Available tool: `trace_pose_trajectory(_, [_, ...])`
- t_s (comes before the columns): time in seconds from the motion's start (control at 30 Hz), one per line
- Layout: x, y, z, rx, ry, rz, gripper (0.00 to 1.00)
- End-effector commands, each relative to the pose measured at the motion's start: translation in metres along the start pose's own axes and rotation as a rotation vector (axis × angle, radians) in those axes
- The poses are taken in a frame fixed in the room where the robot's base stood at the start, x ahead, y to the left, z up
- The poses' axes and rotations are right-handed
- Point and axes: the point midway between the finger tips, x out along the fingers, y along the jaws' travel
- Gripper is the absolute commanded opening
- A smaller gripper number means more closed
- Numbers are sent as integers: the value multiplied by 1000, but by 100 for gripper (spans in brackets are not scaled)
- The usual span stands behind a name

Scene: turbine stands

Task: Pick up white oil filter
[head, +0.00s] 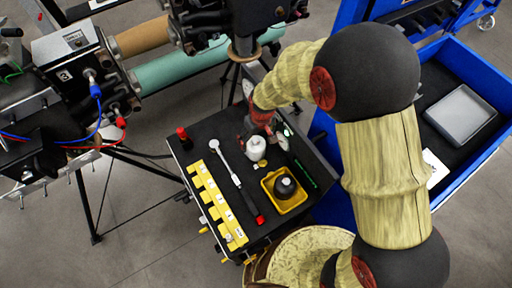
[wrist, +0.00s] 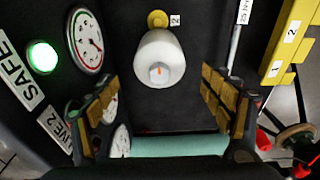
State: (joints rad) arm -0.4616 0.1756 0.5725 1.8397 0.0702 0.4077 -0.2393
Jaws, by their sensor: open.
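The white oil filter (head: 256,148) stands on the black top of a small cart, beside the wrench. It also shows in the wrist view as a white cylinder (wrist: 160,58) with a pale end cap and a small orange mark. My gripper (wrist: 163,100) is open and empty, with gold-padded fingers spread left and right. The filter lies in line with the gap between them, a little farther up the picture. In the head view my gripper (head: 260,127) is just behind the filter, and its fingertips are hard to make out.
A wrench (head: 230,168), a yellow tray (head: 290,205) with a black part, and a yellow numbered rack (head: 212,202) share the cart top. Gauges (wrist: 86,41) and a green light (wrist: 42,57) are left of the filter in the wrist view. A blue drawer (head: 487,150) stands right.

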Motion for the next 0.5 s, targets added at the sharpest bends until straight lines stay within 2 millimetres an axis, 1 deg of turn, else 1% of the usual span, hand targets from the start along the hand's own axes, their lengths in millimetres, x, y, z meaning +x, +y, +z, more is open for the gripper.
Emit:
trace_pose_trajectory(0.2, [22,0,0,-9,0,0,81])
trace_pose_trajectory(0.37, [32,0,1,-8,-1,0,81])
trace_pose_trajectory(0.5, [51,0,2,-8,-3,0,81])
